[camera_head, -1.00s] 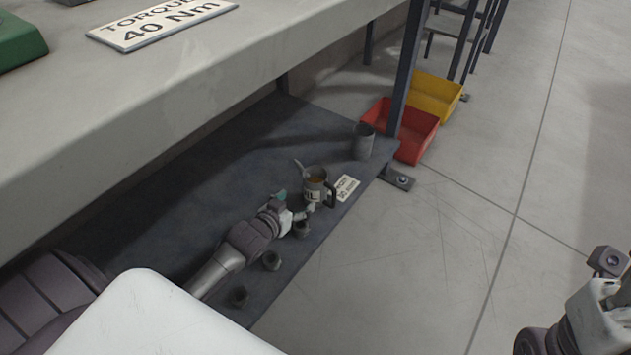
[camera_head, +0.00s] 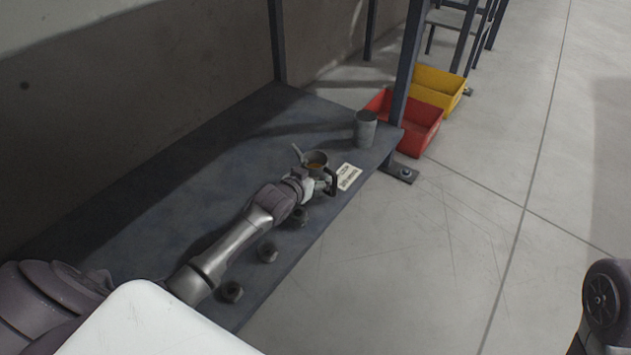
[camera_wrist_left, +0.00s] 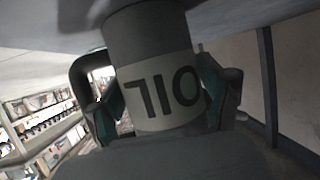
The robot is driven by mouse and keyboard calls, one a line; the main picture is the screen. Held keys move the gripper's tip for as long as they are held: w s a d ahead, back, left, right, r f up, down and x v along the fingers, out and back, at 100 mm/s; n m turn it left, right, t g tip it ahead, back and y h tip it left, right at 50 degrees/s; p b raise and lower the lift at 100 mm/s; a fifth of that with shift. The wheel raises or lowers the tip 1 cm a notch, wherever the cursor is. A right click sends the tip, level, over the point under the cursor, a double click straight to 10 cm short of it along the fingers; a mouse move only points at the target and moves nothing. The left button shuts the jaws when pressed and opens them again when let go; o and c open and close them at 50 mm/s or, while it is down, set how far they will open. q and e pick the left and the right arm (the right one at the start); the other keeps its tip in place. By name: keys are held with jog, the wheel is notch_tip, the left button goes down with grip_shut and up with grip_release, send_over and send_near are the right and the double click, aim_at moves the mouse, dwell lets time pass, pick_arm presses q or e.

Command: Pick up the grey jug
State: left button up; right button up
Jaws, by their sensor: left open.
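The grey jug (camera_head: 316,158) stands upright near the right end of the dark lower shelf (camera_head: 200,180). It holds a brownish liquid, has a dark handle on its right, and a thin stick-like part rises at its left rim. In the left wrist view the jug (camera_wrist_left: 155,75) appears upside down with its white OIL label large and close. My left gripper (camera_head: 317,183) is at the jug's near side. Its teal-padded fingers (camera_wrist_left: 165,100) are open, one on each side of the jug; contact cannot be told. My right gripper is not in view.
A grey cup (camera_head: 365,130) stands behind and right of the jug, with a small card (camera_head: 348,176) nearby. Several dark nuts (camera_head: 267,252) lie along the shelf's front edge. A shelf post (camera_head: 405,80), a red bin (camera_head: 418,128) and a yellow bin (camera_head: 438,88) are at the right.

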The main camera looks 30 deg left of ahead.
pick_arm(q)
jog(key=shift+w, duration=0.2)
jog(key=c, duration=1.1)
jog(key=shift+c, duration=0.4)
jog(key=shift+r, duration=0.1)
